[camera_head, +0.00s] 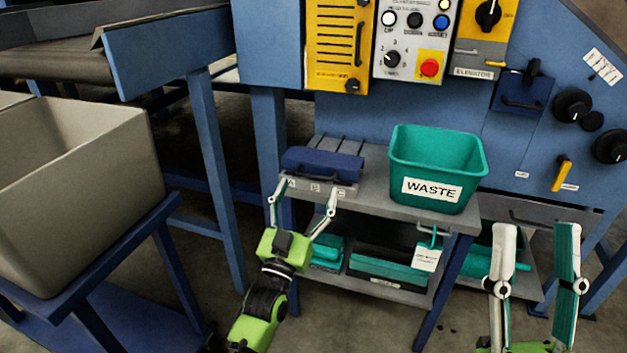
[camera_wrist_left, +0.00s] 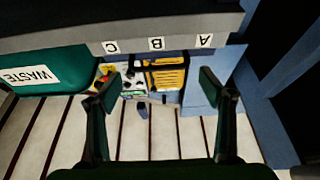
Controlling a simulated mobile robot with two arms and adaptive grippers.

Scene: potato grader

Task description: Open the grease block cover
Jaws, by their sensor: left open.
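The grease block (camera_head: 348,190) is a grey block with A, B and C labels on its front, on the cart's top shelf. Its dark blue cover (camera_head: 320,163), with a handle along the front, appears to lie down over it. My left gripper (camera_head: 306,189) is open, its two fingers spread in front of the block's lower front. My right gripper (camera_head: 536,232) is open and empty at the lower right.
A green WASTE bin (camera_head: 440,150) stands on the shelf (camera_head: 385,203) just right of the block. Green bins (camera_head: 390,265) sit on the lower shelf. The blue machine's control panel (camera_head: 410,40) is behind. A large beige bin (camera_head: 75,190) stands at the left.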

